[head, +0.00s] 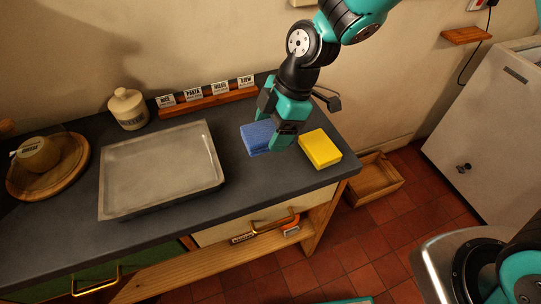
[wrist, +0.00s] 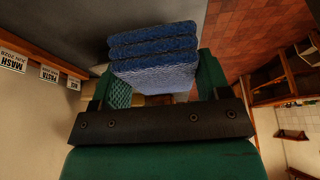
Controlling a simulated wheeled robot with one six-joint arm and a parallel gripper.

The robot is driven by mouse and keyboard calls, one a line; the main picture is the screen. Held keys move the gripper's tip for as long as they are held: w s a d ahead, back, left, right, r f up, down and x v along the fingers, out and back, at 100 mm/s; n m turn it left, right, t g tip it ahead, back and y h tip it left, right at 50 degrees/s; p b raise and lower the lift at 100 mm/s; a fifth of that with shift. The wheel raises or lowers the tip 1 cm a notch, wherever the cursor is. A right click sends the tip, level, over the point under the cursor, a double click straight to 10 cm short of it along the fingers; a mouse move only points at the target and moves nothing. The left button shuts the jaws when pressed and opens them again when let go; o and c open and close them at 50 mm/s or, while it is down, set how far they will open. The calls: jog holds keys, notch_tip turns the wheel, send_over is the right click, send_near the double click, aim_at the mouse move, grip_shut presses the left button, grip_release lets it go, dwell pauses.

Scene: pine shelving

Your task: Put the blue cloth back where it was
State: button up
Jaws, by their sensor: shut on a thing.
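The blue cloth (head: 256,138) is a folded stack of thick layers, near the right part of the dark counter in the head view. My gripper (head: 279,120) is shut on it, pointing down from above. In the wrist view the blue cloth (wrist: 153,48) sits between the green fingers of my gripper (wrist: 155,85). I cannot tell whether its underside touches the counter. A yellow folded cloth or sponge (head: 320,149) lies just right of it, near the counter's right end.
A grey metal tray (head: 160,170) takes up the middle of the counter (head: 250,198). Behind stand a lidded jar (head: 128,109) and a wooden rack (head: 208,102) of label cards. A glass dome on a round board (head: 48,165) is at left. A wooden crate (head: 373,179) is on the floor.

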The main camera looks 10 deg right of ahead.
aim_at(267, 169)
notch_tip(267, 169, down, 10)
jog(key=shift+f+p, duration=0.15)
jog(key=shift+p, duration=0.4)
jog(key=shift+f, duration=0.15)
jog(key=o, duration=0.9)
jog(key=b+v, duration=0.2)
jog(key=v, duration=0.9)
jog(key=s+d+r+m, duration=0.3)
jog(key=s+r+m, duration=0.4)
jog(key=s, duration=0.2)
jog(key=s+d+r+m+t, duration=0.1)
jog(key=s+d+r+m, duration=0.3)
jog(key=s+r+m, duration=0.3)
jog(key=shift+s+r, duration=0.7)
jog(key=shift+s, duration=0.15)
